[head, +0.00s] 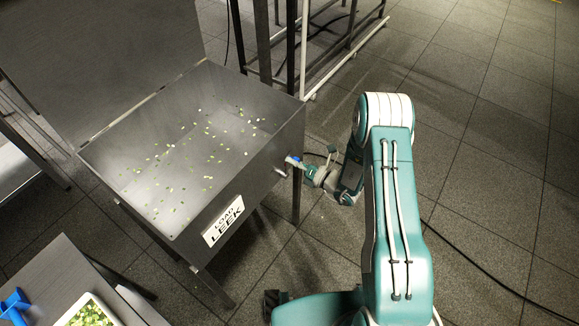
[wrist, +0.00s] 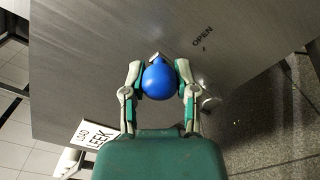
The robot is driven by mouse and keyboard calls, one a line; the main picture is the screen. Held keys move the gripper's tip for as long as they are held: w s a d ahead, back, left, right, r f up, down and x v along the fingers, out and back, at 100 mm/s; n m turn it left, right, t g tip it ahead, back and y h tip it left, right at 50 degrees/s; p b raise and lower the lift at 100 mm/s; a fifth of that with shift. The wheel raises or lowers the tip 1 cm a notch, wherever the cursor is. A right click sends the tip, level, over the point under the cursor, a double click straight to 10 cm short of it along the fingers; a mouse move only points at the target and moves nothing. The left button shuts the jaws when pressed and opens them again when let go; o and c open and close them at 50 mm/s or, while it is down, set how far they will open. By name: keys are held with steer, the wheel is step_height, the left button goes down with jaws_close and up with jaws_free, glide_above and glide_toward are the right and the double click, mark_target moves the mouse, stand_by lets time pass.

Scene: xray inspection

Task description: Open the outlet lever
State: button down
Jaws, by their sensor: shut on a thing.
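The outlet lever is on the side of the metal hopper (head: 262,176). Its blue knob (wrist: 159,80) is between the two fingers of my gripper (wrist: 160,72) in the wrist view. The fingers are shut on the knob from both sides. In the head view the blue lever end (head: 293,160) shows at the hopper's right side, with my gripper (head: 303,167) at it. The word OPEN (wrist: 203,36) is printed on the panel right of the knob. The lever's shaft is mostly hidden behind the knob.
Bits of chopped leek lie on the hopper floor. A LOAD LEEK sign (head: 223,221) is on the hopper's front. A table with a white tray (head: 88,314) and a blue object (head: 15,305) stands at lower left. A metal frame (head: 304,50) stands behind. The tiled floor at right is clear except for a cable.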

steer(key=m, duration=0.1)
steer(key=w+d+m, duration=0.1)
steer(key=w+m, duration=0.1)
steer(key=shift+w+d+f, duration=0.2)
steer(key=shift+w+d, duration=0.05)
steer(key=shift+w+d+f+m, duration=0.2)
steer(key=shift+w+d+m, duration=0.15)
steer(key=shift+m, duration=0.4)
steer(key=shift+w+d+f+m, duration=0.2)
steer(key=shift+w+m, duration=0.15)
steer(key=shift+m, duration=0.4)
steer(key=shift+c, duration=2.2)
jaws_free()
steer(key=shift+f, duration=0.1)
steer(key=shift+o, duration=0.3)
steer(key=shift+w+a+f, duration=0.1)
glide_toward(290, 149)
steer(key=v, duration=0.6)
steer(key=shift+w+f, duration=0.1)
steer(key=shift+f, duration=0.1)
